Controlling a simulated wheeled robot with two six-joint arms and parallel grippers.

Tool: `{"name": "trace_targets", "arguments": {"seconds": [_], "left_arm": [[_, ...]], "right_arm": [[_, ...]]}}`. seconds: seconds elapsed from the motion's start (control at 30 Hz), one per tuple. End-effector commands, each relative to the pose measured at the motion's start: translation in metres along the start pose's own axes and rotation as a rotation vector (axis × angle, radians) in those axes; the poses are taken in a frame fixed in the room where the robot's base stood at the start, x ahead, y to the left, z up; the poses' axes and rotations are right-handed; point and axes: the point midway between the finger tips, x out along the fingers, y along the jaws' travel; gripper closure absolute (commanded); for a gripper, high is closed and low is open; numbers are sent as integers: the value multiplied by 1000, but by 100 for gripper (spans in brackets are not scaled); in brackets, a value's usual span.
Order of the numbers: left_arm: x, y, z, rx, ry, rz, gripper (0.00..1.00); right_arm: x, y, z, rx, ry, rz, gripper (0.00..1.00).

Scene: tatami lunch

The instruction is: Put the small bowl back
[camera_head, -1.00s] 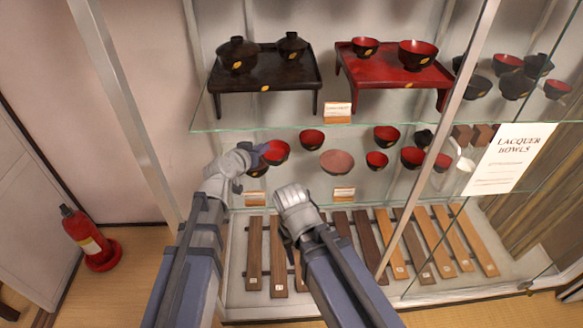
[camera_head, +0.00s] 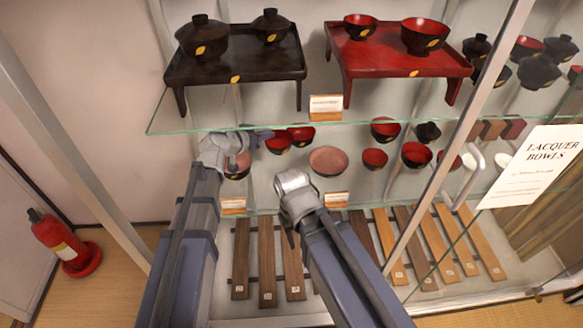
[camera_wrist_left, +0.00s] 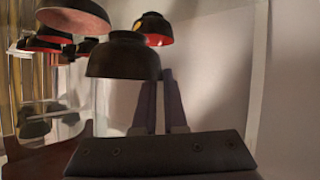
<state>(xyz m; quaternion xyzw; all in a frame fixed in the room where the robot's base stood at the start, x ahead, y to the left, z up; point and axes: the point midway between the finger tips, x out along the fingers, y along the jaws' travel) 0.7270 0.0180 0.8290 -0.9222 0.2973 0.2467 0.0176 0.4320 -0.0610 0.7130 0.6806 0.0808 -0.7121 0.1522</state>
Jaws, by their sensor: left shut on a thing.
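The small bowl (camera_head: 278,143), dark outside and red inside, is at my left gripper (camera_head: 263,135) over the middle glass shelf, beside another red-lined bowl (camera_head: 301,134). The left gripper is shut on its rim. In the left wrist view the dark outside of the bowl (camera_wrist_left: 124,58) shows upside down by the fingers (camera_wrist_left: 160,103). I cannot tell whether it touches the shelf.
A bowl (camera_head: 237,165) stands behind my left wrist at left. A pink bowl (camera_head: 328,161) and several lacquer bowls stand to the right. The upper glass shelf (camera_head: 225,124) bears a black tray table (camera_head: 240,70) and a red one (camera_head: 400,60). A metal post (camera_head: 455,140) crosses the right side.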

Motion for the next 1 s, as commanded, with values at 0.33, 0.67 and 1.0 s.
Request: {"name": "trace_targets", "arguments": {"seconds": [0.33,0.67,1.0], "left_arm": [[5,-1,10,7,-6,13,100],[28,-6,52,7,-6,12,100],[33,-7,62,6,-6,12,100]], "right_arm": [[10,-1,0,-1,0,0,50],[58,-6,-3,0,0,0,50],[69,-7,-4,0,0,0,50]]}}
